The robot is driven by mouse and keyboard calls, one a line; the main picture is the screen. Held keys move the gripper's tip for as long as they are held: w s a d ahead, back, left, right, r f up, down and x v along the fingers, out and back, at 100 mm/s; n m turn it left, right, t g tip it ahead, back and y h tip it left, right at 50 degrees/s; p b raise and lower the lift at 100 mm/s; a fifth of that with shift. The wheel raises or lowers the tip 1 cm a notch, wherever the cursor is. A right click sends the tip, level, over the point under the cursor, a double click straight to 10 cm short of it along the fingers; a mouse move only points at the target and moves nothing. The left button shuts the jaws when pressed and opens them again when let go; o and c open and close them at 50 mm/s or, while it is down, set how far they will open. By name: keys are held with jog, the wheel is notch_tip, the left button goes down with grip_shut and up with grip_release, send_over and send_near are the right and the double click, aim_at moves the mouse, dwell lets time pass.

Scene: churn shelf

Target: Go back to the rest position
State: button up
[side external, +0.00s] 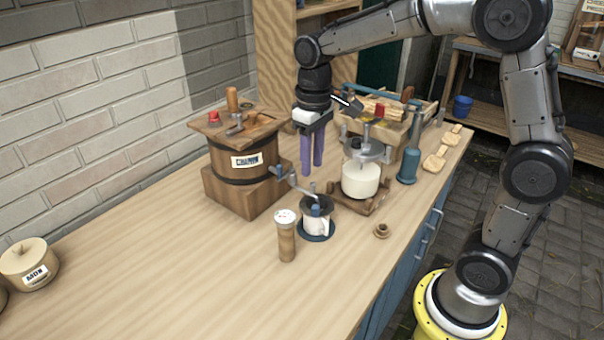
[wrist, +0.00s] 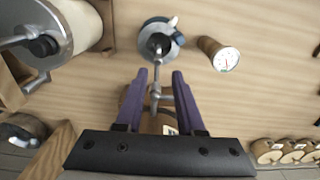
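My gripper (side external: 313,174) hangs over the workbench, its two purple fingers pointing down and apart, between the wooden churn (side external: 240,172) and the glass jar (side external: 360,180). In the wrist view my gripper (wrist: 159,74) shows a clear gap between the fingertips, with nothing held. The churn's grey crank (side external: 295,183) reaches out below the fingers, and the crank (wrist: 156,90) shows through the gap in the wrist view.
A wooden cylinder with a dial top (side external: 286,235) stands in front of the mug. A small wooden knob (side external: 381,231) and a blue pestle-like tool (side external: 408,165) are at the right. A labelled round pot (side external: 28,262) sits far left. The front-left bench is clear.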

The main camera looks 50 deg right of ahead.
jog(key=shift+r, duration=0.3)
jog(key=s+a+r+t, duration=0.15)
jog(key=s+r, duration=0.25)
jog(key=s, duration=0.4)
jog(key=s+r+t, duration=0.3)
jog(key=s+r, duration=0.1)
jog(key=s, duration=0.3)
jog(key=s+f, duration=0.5)
jog(key=shift+t, duration=0.45)
